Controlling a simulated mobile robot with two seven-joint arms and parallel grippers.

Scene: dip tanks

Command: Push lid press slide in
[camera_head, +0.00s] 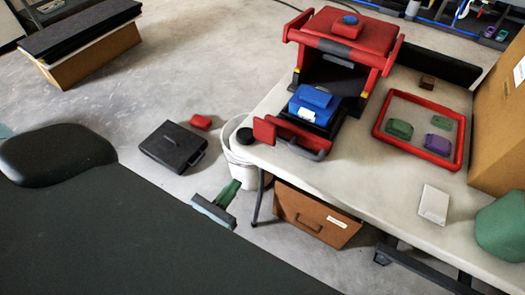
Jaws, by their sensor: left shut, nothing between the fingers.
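A red lid press (350,38) with a blue-knobbed top stands at the back of the table. Its slide (296,141), with a red front and a grey handle, is drawn out toward the table's near edge. A blue box-shaped piece (313,97) with a white label sits on the slide, in front of the press's dark opening. My left gripper (234,188), with green fingers, is shut and empty. It appears beside the white bucket, off the table's left edge and apart from the slide. My right gripper is out of view.
The white table (390,190) also bears a red-rimmed tray (440,170) with green and purple pieces, a white box (434,205) and a large cardboard box (503,115). A white bucket (236,160) and a black case (172,147) stand on the floor left of it.

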